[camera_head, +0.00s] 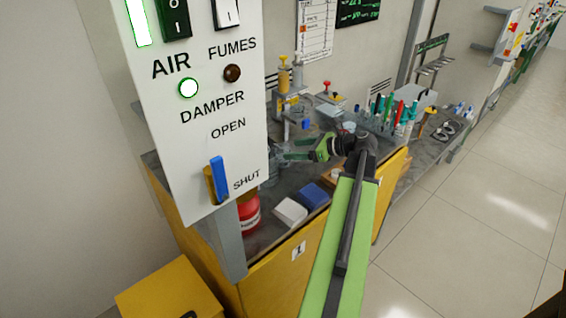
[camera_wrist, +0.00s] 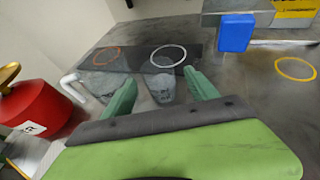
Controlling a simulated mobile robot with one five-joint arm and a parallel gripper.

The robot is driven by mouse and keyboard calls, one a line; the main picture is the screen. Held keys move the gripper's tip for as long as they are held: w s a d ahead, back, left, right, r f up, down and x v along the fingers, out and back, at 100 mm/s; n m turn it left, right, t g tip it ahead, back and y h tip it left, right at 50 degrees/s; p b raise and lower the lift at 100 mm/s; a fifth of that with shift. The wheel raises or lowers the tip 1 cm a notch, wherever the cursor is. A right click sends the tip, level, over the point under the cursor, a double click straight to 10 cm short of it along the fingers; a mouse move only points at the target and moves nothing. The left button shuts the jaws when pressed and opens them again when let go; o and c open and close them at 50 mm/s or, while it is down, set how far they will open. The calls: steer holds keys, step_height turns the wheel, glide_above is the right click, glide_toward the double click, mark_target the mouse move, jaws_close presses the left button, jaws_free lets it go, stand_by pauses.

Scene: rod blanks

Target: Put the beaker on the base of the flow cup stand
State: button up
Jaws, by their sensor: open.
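My gripper (camera_head: 292,150) is open over the bench, pointing left in the head view. In the wrist view its two green fingers (camera_wrist: 161,79) are spread. A clear glass beaker with a white rim ring (camera_wrist: 161,88) stands just ahead, its lower body in line with the gap between the fingertips. I cannot tell whether they touch it. A second clear vessel with an orange ring (camera_wrist: 101,83) is beside it on the left. What seems to be the flow cup stand (camera_head: 285,101) is behind my gripper in the head view. Its base is not clearly visible.
A red can (camera_wrist: 38,108) is close on the left. A blue block (camera_wrist: 236,32) and a yellow ring (camera_wrist: 296,69) are to the right. White (camera_head: 290,212) and blue (camera_head: 314,196) boxes sit at the bench front. The control panel (camera_head: 200,130) hides the bench's left part.

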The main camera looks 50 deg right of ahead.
mark_target(282, 150)
steer(key=b+x, duration=0.2)
steer(key=x, duration=0.3)
steer(key=shift+w+a+f, duration=0.1)
steer(key=shift+w+a, duration=0.15)
steer(key=shift+a, duration=0.05)
steer(key=c, duration=1.4)
steer(key=shift+o, duration=0.2)
step_height(282, 150, up, 15)
steer(key=p, duration=1.4)
steer(key=shift+f+p, duration=0.2)
steer(key=shift+p, duration=0.15)
